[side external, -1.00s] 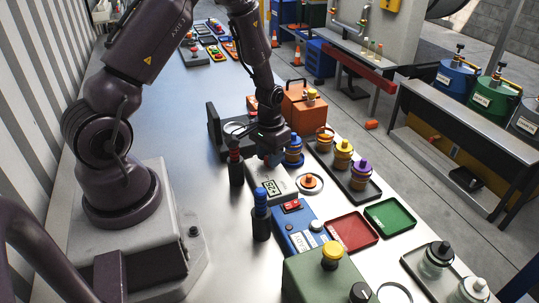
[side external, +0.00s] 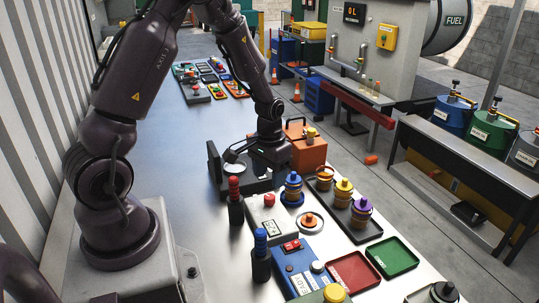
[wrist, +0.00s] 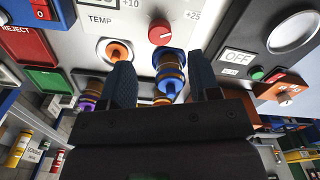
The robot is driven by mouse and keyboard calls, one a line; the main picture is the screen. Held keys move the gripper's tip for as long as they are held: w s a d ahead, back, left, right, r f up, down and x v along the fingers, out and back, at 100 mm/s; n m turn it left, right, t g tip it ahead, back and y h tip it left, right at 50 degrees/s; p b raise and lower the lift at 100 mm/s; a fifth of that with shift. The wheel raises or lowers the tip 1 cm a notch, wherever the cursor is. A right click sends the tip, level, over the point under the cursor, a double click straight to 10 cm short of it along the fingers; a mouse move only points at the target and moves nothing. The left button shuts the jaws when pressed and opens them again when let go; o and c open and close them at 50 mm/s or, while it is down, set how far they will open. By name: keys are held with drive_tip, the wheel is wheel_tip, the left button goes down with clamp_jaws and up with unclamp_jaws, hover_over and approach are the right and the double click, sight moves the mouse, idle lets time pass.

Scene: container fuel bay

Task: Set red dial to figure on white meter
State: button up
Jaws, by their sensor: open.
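The white meter (side external: 279,232) stands on the bench, with a small dark number display (side external: 271,228) that is too small to read surely. The red dial (side external: 269,200) sits on its far end. In the wrist view the red dial (wrist: 161,32) shows a pale pointer line, beside the printed marks "TEMP", "+10" and "+25"; the display there is cut off by the top edge. My gripper (wrist: 163,72) is open and empty, its two dark fingers apart, with the dial beyond and between the tips. In the side view my gripper (side external: 270,158) is beyond the dial, clear of it, fingertips hidden.
A dark panel with a round gauge (side external: 232,169) and an orange box (side external: 307,152) stand close to my gripper. A blue ringed post (side external: 292,188) is right of the dial; a red-topped black holder (side external: 235,205) is left.

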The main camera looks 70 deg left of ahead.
sight(268, 197)
wheel_tip(268, 197, up, 7)
drive_tip(key=shift+f, duration=0.2)
drive_tip(key=s+d+r+m+t, duration=0.2)
drive_tip(key=s+d+r, duration=0.4)
drive_tip(key=d+r, duration=0.1)
drive_tip(key=s+d+r+m+t, duration=0.2)
drive_tip(key=s+d+r, duration=0.4)
drive_tip(key=r, duration=0.4)
drive_tip(key=shift+s+d+r+t, duration=0.3)
drive_tip(key=shift+d+t, duration=0.45)
drive_tip(key=shift+t, duration=0.05)
